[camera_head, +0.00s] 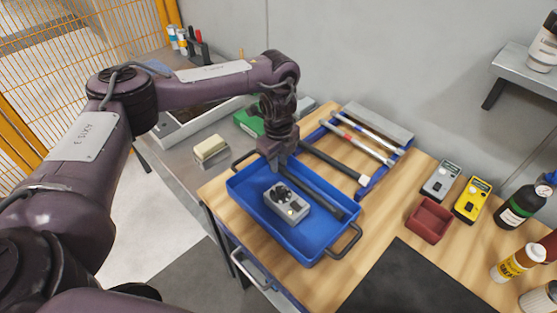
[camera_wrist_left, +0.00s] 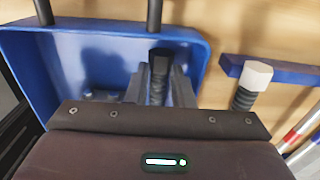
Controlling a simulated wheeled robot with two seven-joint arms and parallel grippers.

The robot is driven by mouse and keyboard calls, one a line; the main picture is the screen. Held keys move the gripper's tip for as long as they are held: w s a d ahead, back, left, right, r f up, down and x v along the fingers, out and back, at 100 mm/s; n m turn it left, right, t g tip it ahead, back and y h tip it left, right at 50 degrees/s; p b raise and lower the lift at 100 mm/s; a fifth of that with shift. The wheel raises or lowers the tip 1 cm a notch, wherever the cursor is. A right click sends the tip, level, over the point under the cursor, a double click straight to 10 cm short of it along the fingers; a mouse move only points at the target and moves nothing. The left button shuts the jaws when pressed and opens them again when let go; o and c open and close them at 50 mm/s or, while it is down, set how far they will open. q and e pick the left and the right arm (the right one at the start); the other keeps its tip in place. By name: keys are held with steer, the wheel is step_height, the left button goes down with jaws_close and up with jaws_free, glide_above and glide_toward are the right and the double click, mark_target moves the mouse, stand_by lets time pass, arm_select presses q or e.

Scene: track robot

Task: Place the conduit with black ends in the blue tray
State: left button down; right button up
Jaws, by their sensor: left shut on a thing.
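The blue tray (camera_head: 248,205) stands on the wooden bench top and fills much of the wrist view (camera_wrist_left: 110,55). My left gripper (camera_head: 277,163) is over the tray's far-left part, pointing down. It is shut on the dark conduit with black ends (camera_head: 325,198), which reaches across the inside of the tray along its far side. In the left wrist view the conduit's black end (camera_wrist_left: 160,60) sticks out beyond the fingers (camera_wrist_left: 158,88). I cannot tell whether the conduit touches the tray floor. My right gripper is not in view.
A grey box with a black dial (camera_head: 287,204) lies in the tray. Beside the tray, a blue rack (camera_head: 372,182) bears a white-ended dark conduit (camera_head: 335,163) and lighter tubes (camera_head: 365,142). A red bin (camera_head: 429,220), grey and yellow devices (camera_head: 472,200) and bottles stand right.

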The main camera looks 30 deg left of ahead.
arm_select(q)
steer(key=shift+f, duration=0.15)
steer(key=c, duration=1.5)
jaws_free()
steer(key=shift+c, duration=0.2)
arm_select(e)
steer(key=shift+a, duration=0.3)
arm_select(q)
steer(key=shift+r, duration=0.55)
step_height(320, 180, up, 11)
steer(key=p, duration=0.1)
steer(key=shift+r+p, duration=0.15)
steer(key=shift+p, duration=0.25)
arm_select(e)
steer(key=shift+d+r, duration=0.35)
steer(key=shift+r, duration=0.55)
